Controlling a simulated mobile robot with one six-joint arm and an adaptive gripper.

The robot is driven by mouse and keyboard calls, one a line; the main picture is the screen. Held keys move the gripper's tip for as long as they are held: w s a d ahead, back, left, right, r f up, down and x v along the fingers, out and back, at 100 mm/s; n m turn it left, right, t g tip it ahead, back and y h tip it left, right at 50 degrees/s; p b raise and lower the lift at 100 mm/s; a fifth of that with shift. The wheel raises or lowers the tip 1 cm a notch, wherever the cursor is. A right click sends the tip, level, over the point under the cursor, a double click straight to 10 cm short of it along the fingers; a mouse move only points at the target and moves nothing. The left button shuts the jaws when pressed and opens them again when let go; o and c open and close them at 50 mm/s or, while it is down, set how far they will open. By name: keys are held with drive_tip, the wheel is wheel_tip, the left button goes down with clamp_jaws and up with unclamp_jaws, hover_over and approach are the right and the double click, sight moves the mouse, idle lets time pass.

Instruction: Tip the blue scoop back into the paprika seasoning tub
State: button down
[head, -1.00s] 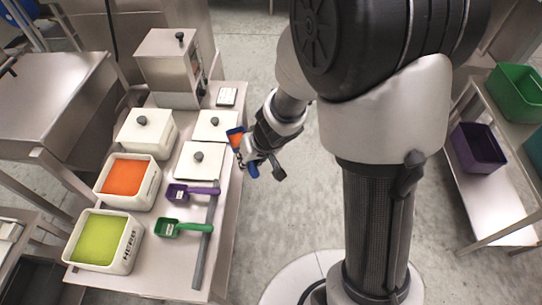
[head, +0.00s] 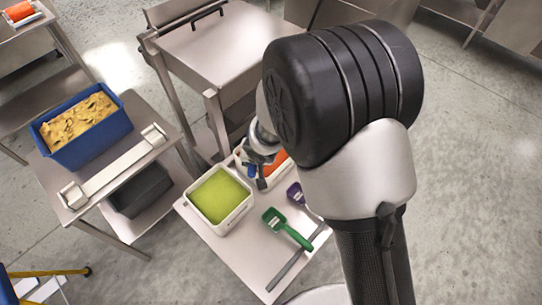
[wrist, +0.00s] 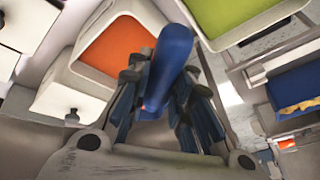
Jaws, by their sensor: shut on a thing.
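My gripper (head: 262,170) is shut on the handle of the blue scoop (head: 250,172). In the wrist view the rounded blue handle (wrist: 174,60) stands out between the fingers; the scoop's bowl is hidden, so I cannot tell its tilt or what it holds. The white tub of orange seasoning, taken as the paprika tub (wrist: 62,82), has its orange surface (wrist: 112,50) open, partly behind my gripper. In the head view only parts of that tub's orange contents (head: 277,158) show beside my wrist. My gripper appears over or right beside the tub; its height is unclear.
A white tub of green seasoning (head: 246,208) stands beside the orange one. A green scoop (head: 288,230) and a purple scoop (head: 295,193) lie on the steel table (head: 245,258) near a grey bar. A blue bin (head: 85,148) stands on another table at left.

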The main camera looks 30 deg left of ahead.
drive_tip(key=shift+a, duration=0.3)
drive_tip(key=shift+f, duration=0.1)
drive_tip(key=shift+w+d+f+m+g+y, duration=0.15)
drive_tip(key=shift+d+f+g+y, duration=0.15)
drive_tip(key=shift+y, duration=0.25)
drive_tip(key=shift+s+d+f+m+g+y, duration=0.1)
drive_tip(key=shift+d+f+m+y, duration=0.1)
drive_tip(key=shift+f+y, duration=0.3)
drive_tip(key=y+b, duration=0.2)
drive_tip(key=m+g+y+b, duration=0.1)
drive_tip(key=y+b, duration=0.1)
drive_tip(key=b, duration=0.1)
drive_tip(key=d+y+b, duration=0.1)
drive_tip(key=y+b, duration=0.1)
drive_tip(key=shift+w+d+f+g+b, duration=0.1)
drive_tip(key=shift+w+f+g+b, duration=0.3)
drive_tip(key=shift+d+y+b, duration=0.1)
drive_tip(key=shift+y+b, duration=0.15)
drive_tip(key=shift+b, duration=0.3)
drive_tip(key=y+b, duration=0.1)
drive_tip(key=b, duration=0.1)
drive_tip(key=m+y+b, duration=0.1)
drive_tip(key=b, duration=0.1)
drive_tip(key=shift+w+d+g+b, duration=0.15)
drive_tip(key=shift+d+g+b, duration=0.15)
drive_tip(key=shift+b, duration=0.05)
